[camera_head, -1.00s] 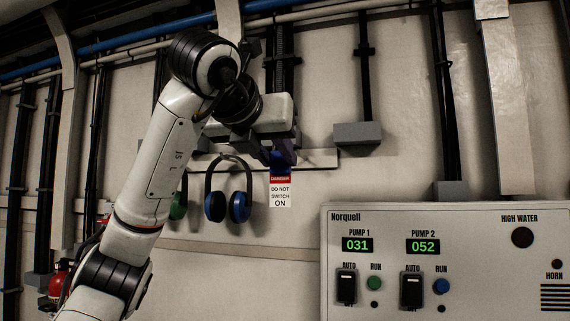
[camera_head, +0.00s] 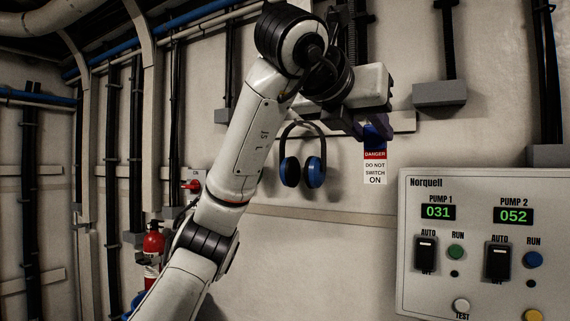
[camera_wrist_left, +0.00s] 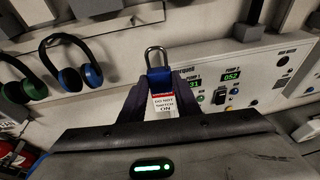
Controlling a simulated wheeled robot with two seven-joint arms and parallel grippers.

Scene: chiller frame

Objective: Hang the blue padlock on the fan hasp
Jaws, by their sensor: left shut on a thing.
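My left gripper (camera_head: 372,126) is raised in front of the wall and shut on the blue padlock (camera_head: 376,137). In the left wrist view, the padlock (camera_wrist_left: 158,75) sits between the fingertips with its grey shackle (camera_wrist_left: 156,56) pointing up. A red and white danger tag (camera_head: 375,168) hangs below the padlock. A red switch (camera_head: 191,186) on a light box is on the wall at the left, partly behind my left arm. I cannot make out a fan hasp. My right gripper is not in view.
Blue headphones (camera_head: 302,160) hang from a rail (camera_head: 403,122) left of the padlock. A pump panel (camera_head: 480,187) stands at the right. A red fire extinguisher (camera_head: 153,243) is low at the left. Dark vertical conduits line the wall.

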